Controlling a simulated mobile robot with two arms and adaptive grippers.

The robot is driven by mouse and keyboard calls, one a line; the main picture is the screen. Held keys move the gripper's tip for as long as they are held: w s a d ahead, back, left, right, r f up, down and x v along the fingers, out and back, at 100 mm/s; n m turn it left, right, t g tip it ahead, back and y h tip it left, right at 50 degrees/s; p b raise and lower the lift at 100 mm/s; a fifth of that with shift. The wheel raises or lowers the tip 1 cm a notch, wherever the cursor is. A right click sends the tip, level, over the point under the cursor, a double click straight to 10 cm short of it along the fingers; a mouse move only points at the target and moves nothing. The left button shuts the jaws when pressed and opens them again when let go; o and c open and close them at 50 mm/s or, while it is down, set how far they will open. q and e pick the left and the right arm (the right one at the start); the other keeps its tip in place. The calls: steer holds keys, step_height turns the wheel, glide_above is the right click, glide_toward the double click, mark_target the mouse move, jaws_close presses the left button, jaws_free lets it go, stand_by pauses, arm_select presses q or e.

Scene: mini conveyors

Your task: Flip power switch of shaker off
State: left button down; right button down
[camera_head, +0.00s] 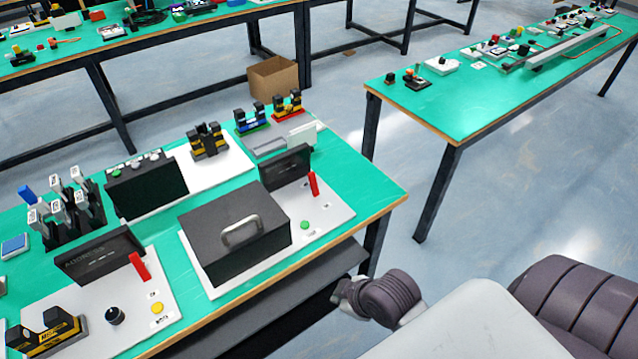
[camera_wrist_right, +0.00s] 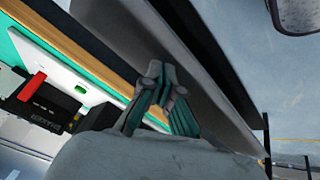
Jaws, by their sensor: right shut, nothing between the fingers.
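One white board has a red lever (camera_head: 139,266), a black knob (camera_head: 115,315) and a yellow button (camera_head: 157,308). The other board has a red lever (camera_head: 313,184), a green button (camera_head: 304,225) and a large black box with a handle (camera_head: 235,235). My right gripper (camera_head: 345,290) is shut and empty, off the table's front edge, below and right of the boards. In the right wrist view its fingertips (camera_wrist_right: 157,70) meet; a red lever (camera_wrist_right: 33,85) shows at the left. My left gripper is not in view.
The green table (camera_head: 375,190) also holds a rack of grey-tipped tools (camera_head: 68,210) and black-yellow blocks (camera_head: 207,140). A dark shelf (camera_head: 290,310) lies below its front edge. Another green table (camera_head: 450,100) stands at the right.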

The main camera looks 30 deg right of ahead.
steer(key=w+d+r+n+t, duration=0.55)
steer(key=w+n, duration=0.25)
steer(key=w, duration=0.2)
steer(key=n+t, duration=0.3)
steer(key=n, duration=0.1)
glide_toward(314, 178)
steer(key=shift+g, duration=0.25)
steer(key=p+x, duration=0.2)
steer(key=x, duration=0.5)
steer(key=shift+w, duration=0.25)
steer(key=shift+r, duration=0.1)
